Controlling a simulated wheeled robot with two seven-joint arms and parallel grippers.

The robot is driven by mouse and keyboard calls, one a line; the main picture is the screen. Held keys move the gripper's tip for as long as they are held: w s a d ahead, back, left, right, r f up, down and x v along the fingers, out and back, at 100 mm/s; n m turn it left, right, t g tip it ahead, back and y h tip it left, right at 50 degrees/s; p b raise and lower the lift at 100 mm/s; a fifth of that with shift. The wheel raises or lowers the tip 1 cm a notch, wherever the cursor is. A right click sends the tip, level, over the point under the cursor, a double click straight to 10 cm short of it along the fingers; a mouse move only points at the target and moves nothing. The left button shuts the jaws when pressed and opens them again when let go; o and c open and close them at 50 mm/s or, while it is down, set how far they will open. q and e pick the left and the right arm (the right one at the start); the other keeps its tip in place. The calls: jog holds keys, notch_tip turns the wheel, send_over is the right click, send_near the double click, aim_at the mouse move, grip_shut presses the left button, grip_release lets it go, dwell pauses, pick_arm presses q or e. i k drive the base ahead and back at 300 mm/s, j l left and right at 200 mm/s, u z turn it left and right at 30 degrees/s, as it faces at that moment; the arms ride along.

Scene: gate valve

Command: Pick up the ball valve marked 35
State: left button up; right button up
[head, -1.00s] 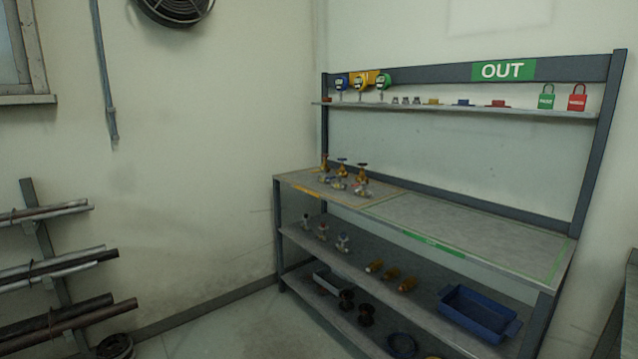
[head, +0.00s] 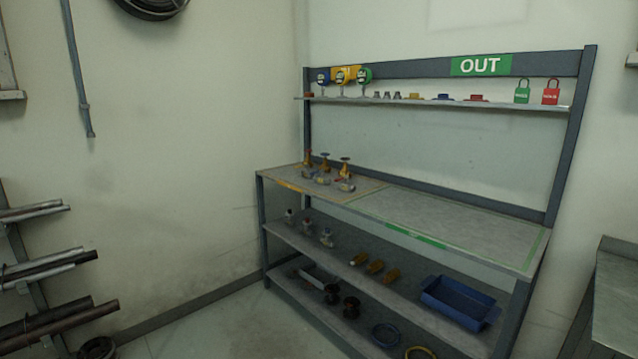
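Several brass and silver valves stand in a cluster on the left part of the workbench top (head: 440,215). At the back are valves with round handwheels, one (head: 345,166) at the right of the group. In front of them lie smaller silver valves, one (head: 346,186) at the right front. No number 35 is readable on any valve at this distance. Neither of my grippers is in view.
The bench's middle shelf holds orange-brown cylinders (head: 375,267) and a blue tray (head: 459,302). Gauges and padlocks (head: 551,93) are on the upper rack. A pipe rack (head: 40,270) stands at left, a grey table (head: 615,300) at right. The floor before the bench is clear.

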aim_at(346, 186)
jog(key=i+j+u, duration=0.35)
jog(key=i, duration=0.6)
jog(key=i+u, duration=0.35)
jog(key=i, duration=0.65)
jog(key=i+j+z, duration=0.1)
jog(key=i+z, duration=0.2)
jog(key=i, duration=0.15)
jog(key=i+j+z, duration=0.15)
jog(key=i+z, duration=0.15)
jog(key=i, duration=0.15)
jog(key=i+j+z, duration=0.3)
jog(key=i, duration=0.1)
